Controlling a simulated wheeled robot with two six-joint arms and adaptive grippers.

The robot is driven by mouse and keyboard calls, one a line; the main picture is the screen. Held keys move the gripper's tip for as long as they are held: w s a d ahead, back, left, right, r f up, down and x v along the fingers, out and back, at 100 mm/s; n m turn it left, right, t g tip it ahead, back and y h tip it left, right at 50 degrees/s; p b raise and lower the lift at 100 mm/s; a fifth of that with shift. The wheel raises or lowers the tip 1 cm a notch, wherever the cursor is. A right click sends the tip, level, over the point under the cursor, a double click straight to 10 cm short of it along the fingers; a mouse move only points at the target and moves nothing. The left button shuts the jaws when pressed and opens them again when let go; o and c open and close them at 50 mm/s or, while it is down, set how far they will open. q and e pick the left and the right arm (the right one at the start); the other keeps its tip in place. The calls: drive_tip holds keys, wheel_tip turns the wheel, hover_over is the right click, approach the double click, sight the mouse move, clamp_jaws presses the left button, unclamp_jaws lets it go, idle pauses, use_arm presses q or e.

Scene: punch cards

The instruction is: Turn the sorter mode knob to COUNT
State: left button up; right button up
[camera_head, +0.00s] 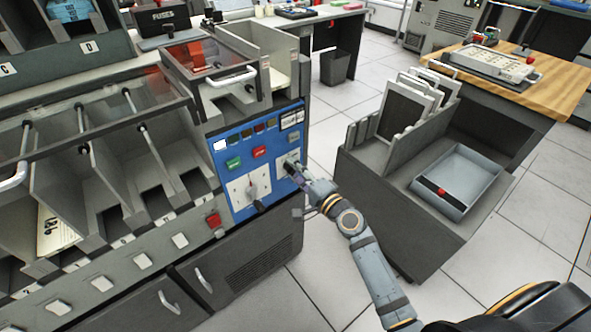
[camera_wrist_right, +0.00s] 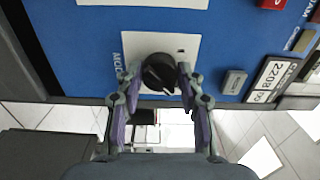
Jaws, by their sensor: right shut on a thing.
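The sorter's blue control panel (camera_head: 243,146) is left of centre in the head view. I cannot read a COUNT mark. My right gripper (camera_head: 292,166) is at the plate on the panel's right side, and its fingers (camera_wrist_right: 158,77) are shut on the knob from both sides. In the head view the gripper mostly hides the knob. My left gripper is not in view.
A larger dial (camera_head: 252,190) and a red button (camera_head: 260,152) are on the panel close left of my gripper. A grey cart (camera_head: 385,215) with a shallow tray (camera_head: 478,168) stands to the right. Tiled floor (camera_head: 335,115) lies between.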

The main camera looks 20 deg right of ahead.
idle(0.4)
drive_tip(key=o, duration=1.2)
drive_tip(key=v, duration=0.7)
drive_tip(key=shift+s+d, duration=0.1)
drive_tip(key=shift+s, duration=0.15)
